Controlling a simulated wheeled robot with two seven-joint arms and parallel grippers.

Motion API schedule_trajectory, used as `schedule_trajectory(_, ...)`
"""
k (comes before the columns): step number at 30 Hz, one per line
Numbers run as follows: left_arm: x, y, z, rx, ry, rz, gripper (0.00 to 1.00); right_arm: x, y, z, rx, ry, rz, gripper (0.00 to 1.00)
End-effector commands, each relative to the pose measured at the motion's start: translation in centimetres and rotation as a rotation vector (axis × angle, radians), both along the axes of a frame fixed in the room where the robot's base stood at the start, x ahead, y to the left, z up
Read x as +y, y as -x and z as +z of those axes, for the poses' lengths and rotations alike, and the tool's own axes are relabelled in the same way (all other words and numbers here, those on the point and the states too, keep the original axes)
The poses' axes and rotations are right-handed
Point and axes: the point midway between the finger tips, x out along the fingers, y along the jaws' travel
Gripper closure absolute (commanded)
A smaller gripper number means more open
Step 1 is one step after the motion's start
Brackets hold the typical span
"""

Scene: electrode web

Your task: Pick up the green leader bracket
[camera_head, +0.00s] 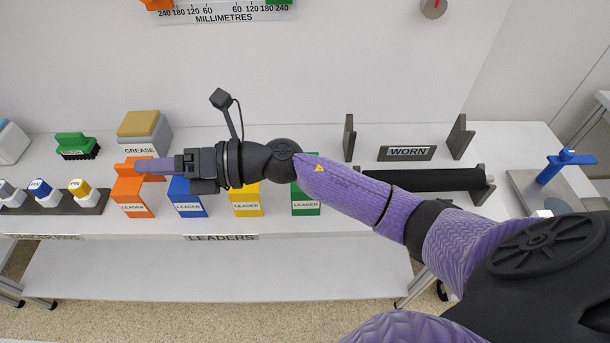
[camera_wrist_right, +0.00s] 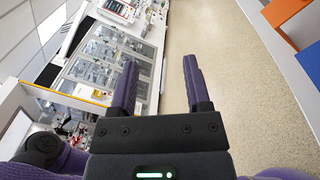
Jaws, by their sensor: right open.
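The green leader bracket (camera_head: 305,208) stands at the right end of the row of leader brackets on the bench in the head view. My right forearm and wrist pass in front of its upper part, so only its lower front and a top corner show. My right gripper (camera_head: 142,165) points left, over or in front of the orange bracket (camera_head: 132,195), well left of the green one. In the right wrist view the gripper (camera_wrist_right: 160,66) is open with nothing between its fingers. The green bracket does not show there. My left gripper is in neither view.
A blue bracket (camera_head: 188,200) and a yellow bracket (camera_head: 246,200) stand between the orange and green ones. A black roller (camera_head: 425,180) lies on stands to the right, before the WORN sign (camera_head: 408,153). A grease block (camera_head: 146,130) and green brush (camera_head: 76,143) stand left.

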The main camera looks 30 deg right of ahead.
Motion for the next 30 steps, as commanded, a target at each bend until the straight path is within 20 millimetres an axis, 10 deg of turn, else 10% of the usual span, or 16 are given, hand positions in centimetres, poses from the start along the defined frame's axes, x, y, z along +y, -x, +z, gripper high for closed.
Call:
schedule_trajectory(2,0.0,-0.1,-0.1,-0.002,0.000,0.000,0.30,-1.9,0.3,-2.6,-0.200,0.506,0.268,0.38)
schedule_trajectory(6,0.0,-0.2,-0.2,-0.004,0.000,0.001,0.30,-13.4,-0.5,-5.3,-0.180,1.253,0.560,0.38)
schedule_trajectory(12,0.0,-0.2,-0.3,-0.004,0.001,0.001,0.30,-23.2,0.2,-3.2,0.044,1.649,0.664,0.38)
schedule_trajectory(30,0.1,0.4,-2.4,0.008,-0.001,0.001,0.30,-23.2,0.6,-12.9,0.058,1.661,0.671,0.38)
